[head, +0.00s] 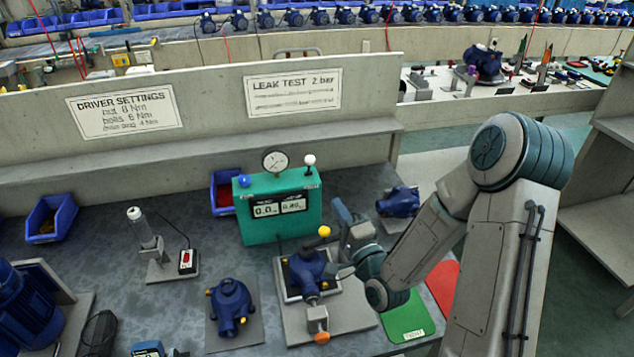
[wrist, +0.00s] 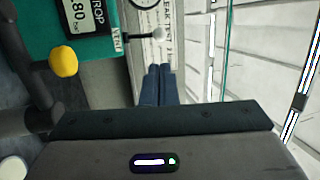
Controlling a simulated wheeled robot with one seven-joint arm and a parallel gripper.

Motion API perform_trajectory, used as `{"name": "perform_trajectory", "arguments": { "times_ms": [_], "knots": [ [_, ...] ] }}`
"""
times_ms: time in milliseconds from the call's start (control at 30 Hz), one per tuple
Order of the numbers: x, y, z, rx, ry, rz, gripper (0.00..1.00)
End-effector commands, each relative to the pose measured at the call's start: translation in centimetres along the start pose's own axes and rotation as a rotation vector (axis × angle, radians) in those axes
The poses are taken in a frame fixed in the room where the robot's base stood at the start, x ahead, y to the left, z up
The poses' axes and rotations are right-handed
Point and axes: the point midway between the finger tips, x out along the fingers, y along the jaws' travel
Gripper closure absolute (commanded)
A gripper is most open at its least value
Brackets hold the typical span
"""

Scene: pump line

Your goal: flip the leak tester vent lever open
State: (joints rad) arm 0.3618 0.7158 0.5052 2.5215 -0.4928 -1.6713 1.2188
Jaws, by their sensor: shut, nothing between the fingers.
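The green leak tester (head: 262,222) stands on the bench with a gauge on top and a lit display. Its vent lever (head: 309,162) stands upright at the top right corner, tipped with a white ball. In the wrist view the lever (wrist: 157,34) sticks out beside a VENT label (wrist: 117,40), and the tester (wrist: 98,48) shows at top left. My gripper (head: 338,205) is to the right of the tester and below the lever's ball. In the wrist view its fingers (wrist: 156,72) are shut together and empty, apart from the lever.
A yellow ball knob (head: 324,231) is close to my gripper, above a blue pump (head: 306,272) in a fixture. Another pump (head: 399,203) lies to the right. A low wall (head: 355,100) with signs stands behind.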

Motion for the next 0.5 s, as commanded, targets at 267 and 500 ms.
{"name": "perform_trajectory", "arguments": {
  "times_ms": [267,500],
  "knots": [
    [0.3,0.5,0.2,-0.002,0.002,-0.001,1.00],
    [4.2,-0.3,0.3,0.003,0.003,0.000,1.00]
  ]
}}
